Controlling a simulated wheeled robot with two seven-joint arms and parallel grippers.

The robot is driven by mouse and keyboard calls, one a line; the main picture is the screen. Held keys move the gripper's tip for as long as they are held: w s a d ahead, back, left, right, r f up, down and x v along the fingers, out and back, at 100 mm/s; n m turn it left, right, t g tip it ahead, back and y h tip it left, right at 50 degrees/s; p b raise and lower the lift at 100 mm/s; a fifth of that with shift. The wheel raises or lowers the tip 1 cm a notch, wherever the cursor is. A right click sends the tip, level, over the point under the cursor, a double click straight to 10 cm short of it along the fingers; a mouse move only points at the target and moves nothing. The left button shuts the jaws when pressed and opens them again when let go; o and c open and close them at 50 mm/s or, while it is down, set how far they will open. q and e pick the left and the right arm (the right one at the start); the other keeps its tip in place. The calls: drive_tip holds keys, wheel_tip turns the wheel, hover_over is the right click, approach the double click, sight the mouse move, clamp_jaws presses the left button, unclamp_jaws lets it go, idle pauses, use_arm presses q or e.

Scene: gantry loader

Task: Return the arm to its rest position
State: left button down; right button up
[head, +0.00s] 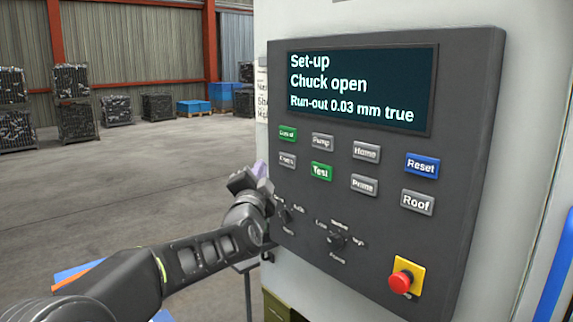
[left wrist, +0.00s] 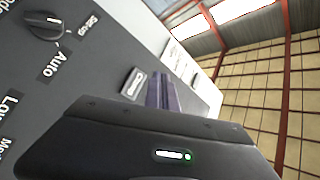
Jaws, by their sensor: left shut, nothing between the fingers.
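My left arm comes in from the lower left in the head view. Its gripper (head: 260,170) is at the left edge of the dark control panel (head: 470,130), with its purple fingers partly hidden behind the wrist. In the left wrist view the purple fingers (left wrist: 161,92) are together and empty, in front of a small grey button (left wrist: 132,83). I cannot tell whether they touch the panel. A dark knob (left wrist: 42,26) with "Set-up" and "Auto" labels is at the upper left there. My right gripper is not in view.
The panel's screen (head: 360,88) reads "Set-up, Chuck open, Run-out 0.03 mm true". Below it are several buttons, knobs and a red emergency stop (head: 401,281). Dark crates (head: 77,120) and blue bins (head: 193,107) stand far back. The floor (head: 130,185) left of the machine is open.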

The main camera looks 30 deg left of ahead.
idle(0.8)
use_arm(q)
drive_tip(key=w+d+f+n+g+h, duration=0.1)
drive_tip(key=d+f+n+g+h, duration=0.2)
drive_tip(key=f, duration=0.9)
drive_tip(key=w+d+f+n+h, duration=0.1)
drive_tip(key=d+f+n+h, duration=0.2)
drive_tip(key=f, duration=0.9)
drive_tip(key=s+d+f+n+g+h, duration=0.1)
drive_tip(key=s+d+f+n+g, duration=0.1)
drive_tip(key=d+f, duration=0.5)
drive_tip(key=s+d+f+n+g+h, duration=0.1)
drive_tip(key=s+d+f+g+h, duration=0.15)
drive_tip(key=f, duration=0.85)
drive_tip(key=s+d+f+n+g+h, duration=0.1)
drive_tip(key=s+d+f+g+h, duration=0.3)
drive_tip(key=s+d+f, duration=1.15)
drive_tip(key=s+d+f+m+g, duration=0.1)
drive_tip(key=s+d+f+g, duration=0.2)
drive_tip(key=s+d+f, duration=0.2)
drive_tip(key=s+d+f+m+g, duration=0.1)
drive_tip(key=s+d+f+g, duration=0.2)
drive_tip(key=s, duration=0.8)
wheel_tip(320, 180, down, 2)
drive_tip(key=shift+s+d+f, duration=0.1)
drive_tip(key=shift+s+d, duration=0.2)
drive_tip(key=shift+d, duration=0.95)
